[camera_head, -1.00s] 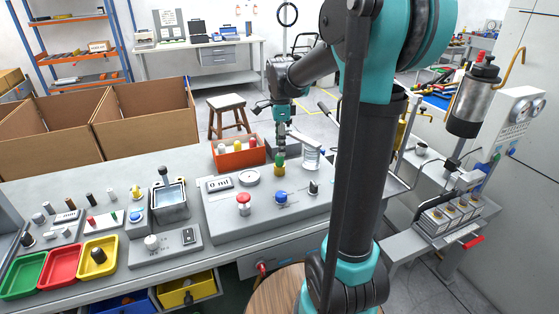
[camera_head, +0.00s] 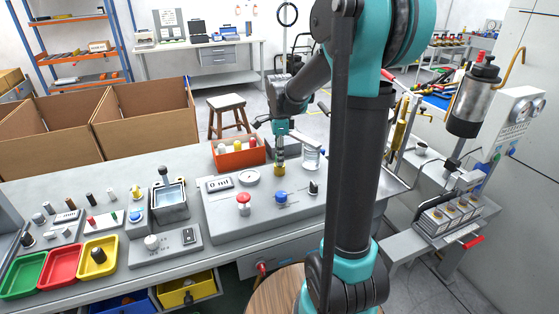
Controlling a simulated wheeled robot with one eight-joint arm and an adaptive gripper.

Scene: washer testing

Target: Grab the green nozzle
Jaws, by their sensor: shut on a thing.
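My gripper (camera_head: 280,152) points straight down over the back of the grey test panel (camera_head: 300,215). Its fingers are shut on the green nozzle, which is mostly hidden between them. A small yellow fitting (camera_head: 279,170) shows directly below the fingertips, on the panel. I cannot tell whether the nozzle still touches this fitting.
An orange bin (camera_head: 240,164) with white, yellow and red nozzles stands just left of my gripper.

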